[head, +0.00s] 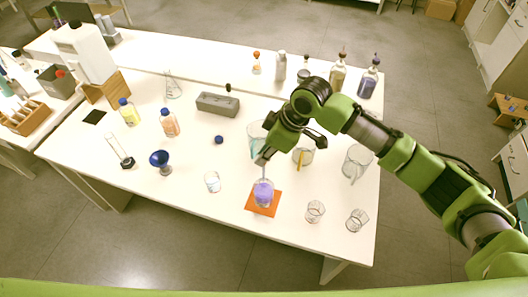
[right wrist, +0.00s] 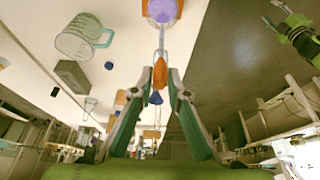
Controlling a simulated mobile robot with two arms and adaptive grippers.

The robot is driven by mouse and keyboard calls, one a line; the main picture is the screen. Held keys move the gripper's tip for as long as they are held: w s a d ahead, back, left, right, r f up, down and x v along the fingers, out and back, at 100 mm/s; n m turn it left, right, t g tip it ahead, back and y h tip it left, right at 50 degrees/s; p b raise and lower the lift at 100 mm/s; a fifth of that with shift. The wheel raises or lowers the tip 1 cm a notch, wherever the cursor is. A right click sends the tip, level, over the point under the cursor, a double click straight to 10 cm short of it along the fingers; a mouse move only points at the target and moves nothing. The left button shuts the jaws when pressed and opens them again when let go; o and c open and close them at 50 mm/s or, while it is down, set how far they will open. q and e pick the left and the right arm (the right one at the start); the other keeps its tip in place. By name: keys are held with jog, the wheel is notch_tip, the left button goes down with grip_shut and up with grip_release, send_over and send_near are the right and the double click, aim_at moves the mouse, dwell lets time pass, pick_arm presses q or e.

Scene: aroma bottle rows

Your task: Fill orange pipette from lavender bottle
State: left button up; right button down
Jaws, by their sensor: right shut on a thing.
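My right gripper (head: 262,160) is shut on the orange pipette (right wrist: 160,73), holding its bulb between the fingertips. The pipette's clear stem points at a clear container of lavender liquid (head: 263,192), which also shows at the top of the right wrist view (right wrist: 162,9). The container stands on an orange mat (head: 250,203). The stem tip is at or over the container; I cannot tell how deep. A purple bottle with a dark top (head: 369,78) stands at the back right. A green arm part of mine (right wrist: 297,35) shows in the right wrist view; its fingers are unclear.
Clear glasses (head: 315,211) (head: 357,219) stand right of the mat, and a small beaker (head: 212,181) stands left. Larger beakers (head: 356,162) (head: 303,150) are behind, near my arm. The front left tabletop is clear.

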aim_at(264, 179)
jog(key=shift+f+b, duration=2)
jog(key=shift+f, duration=2.7)
jog(key=c, duration=2.6)
grip_release()
jog(key=shift+o, duration=0.2)
